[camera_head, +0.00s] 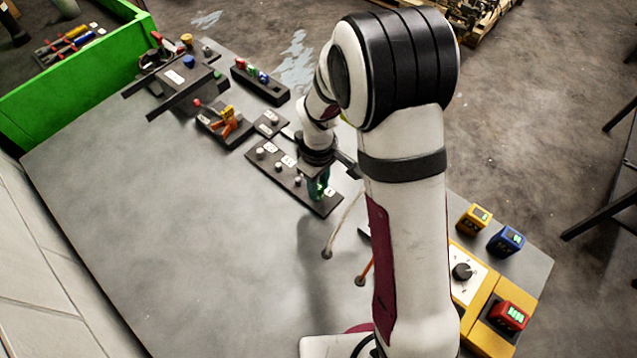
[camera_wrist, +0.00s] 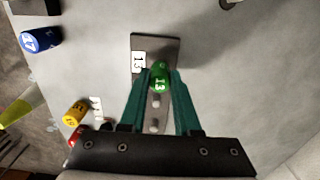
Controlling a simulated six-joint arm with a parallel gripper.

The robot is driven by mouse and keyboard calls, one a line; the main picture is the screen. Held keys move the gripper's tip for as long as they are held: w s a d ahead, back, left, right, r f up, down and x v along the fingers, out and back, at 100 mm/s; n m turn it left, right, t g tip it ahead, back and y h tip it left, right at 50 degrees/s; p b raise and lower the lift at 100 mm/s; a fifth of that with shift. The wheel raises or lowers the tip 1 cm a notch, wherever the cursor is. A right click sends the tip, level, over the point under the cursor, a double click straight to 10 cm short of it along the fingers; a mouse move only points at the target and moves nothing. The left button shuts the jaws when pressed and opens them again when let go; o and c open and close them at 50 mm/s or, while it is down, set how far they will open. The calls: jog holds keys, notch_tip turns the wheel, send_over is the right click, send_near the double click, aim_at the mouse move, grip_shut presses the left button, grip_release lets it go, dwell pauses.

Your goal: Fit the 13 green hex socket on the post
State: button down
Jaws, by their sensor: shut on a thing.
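The green socket (camera_wrist: 159,77), marked 13, sits between the teal fingertips of my gripper (camera_wrist: 160,82) in the wrist view. My gripper (camera_head: 318,188) is shut on it, over the near right end of a dark post rail (camera_head: 285,178). The rail also shows in the wrist view (camera_wrist: 143,43), with a white 13 label (camera_wrist: 138,62) beside the socket. The post at that label is hidden under the socket, so I cannot tell whether the socket is around it or just above it. Other bare metal posts (camera_wrist: 155,102) stand along the rail.
A dark holder (camera_head: 260,82) with coloured sockets and clamp fixtures (camera_head: 226,122) stand at the back. A blue socket (camera_wrist: 40,40) marked 17 and a yellow socket (camera_wrist: 75,112) show in the wrist view. Yellow, blue and red display boxes (camera_head: 508,316) are at right. The left table is clear.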

jog(key=shift+f, duration=0.8)
jog(key=shift+c, duration=1.1)
grip_release()
jog(key=shift+r, duration=3.5)
jog(key=s+d+r+m, duration=0.1)
jog(key=s+r+m, duration=0.3)
jog(key=s, duration=0.3)
jog(key=s+d+r+m+y, duration=0.1)
jog(key=s+r+m, duration=0.2)
jog(key=s+m, duration=0.2)
jog(key=s+d+r+m, duration=0.1)
jog(key=s+r+m, duration=0.3)
jog(key=s, duration=0.7)
jog(key=shift+d+r+m+y, duration=0.3)
jog(key=shift+r+m+y, duration=0.1)
jog(key=shift+m, duration=0.4)
